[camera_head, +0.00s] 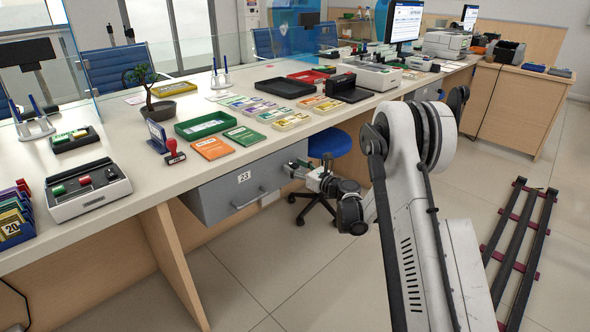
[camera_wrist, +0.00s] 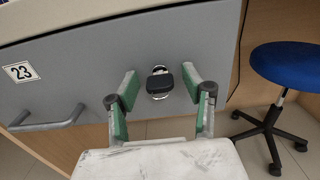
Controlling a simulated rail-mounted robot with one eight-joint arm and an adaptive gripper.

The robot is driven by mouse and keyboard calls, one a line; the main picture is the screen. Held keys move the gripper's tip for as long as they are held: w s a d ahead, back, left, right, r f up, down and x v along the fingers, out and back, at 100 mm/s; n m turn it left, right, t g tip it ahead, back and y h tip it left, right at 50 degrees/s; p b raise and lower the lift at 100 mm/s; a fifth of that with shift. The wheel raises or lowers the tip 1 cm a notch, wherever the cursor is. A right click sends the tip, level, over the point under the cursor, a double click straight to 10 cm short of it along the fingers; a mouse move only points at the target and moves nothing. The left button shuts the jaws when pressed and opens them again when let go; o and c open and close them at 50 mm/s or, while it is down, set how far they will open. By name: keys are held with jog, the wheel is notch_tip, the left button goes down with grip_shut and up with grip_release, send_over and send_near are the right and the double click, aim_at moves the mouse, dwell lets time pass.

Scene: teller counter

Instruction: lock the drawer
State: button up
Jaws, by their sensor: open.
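The grey drawer (camera_head: 223,201) with the number 23 label sits under the counter in the head view, and its front (camera_wrist: 80,70) fills much of the wrist view. Its bar handle (camera_wrist: 48,121) is at the left of the wrist view. A black key (camera_wrist: 160,83) is in the round silver lock at the right part of the drawer front. My gripper (camera_wrist: 160,90) is open, with its green-padded fingers on either side of the key, apart from it. In the head view my gripper (camera_head: 298,168) is at the drawer's right end, where the lock is hidden.
A blue stool (camera_head: 329,146) stands right of the drawer, and it also shows in the wrist view (camera_wrist: 287,65). The counter (camera_head: 110,140) above holds trays, cards, stamps and a plant. Dark floor rails (camera_head: 520,245) lie at the right.

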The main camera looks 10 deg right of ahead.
jog(key=shift+w+a, duration=0.1)
jog(key=shift+w, duration=0.05)
grip_shut()
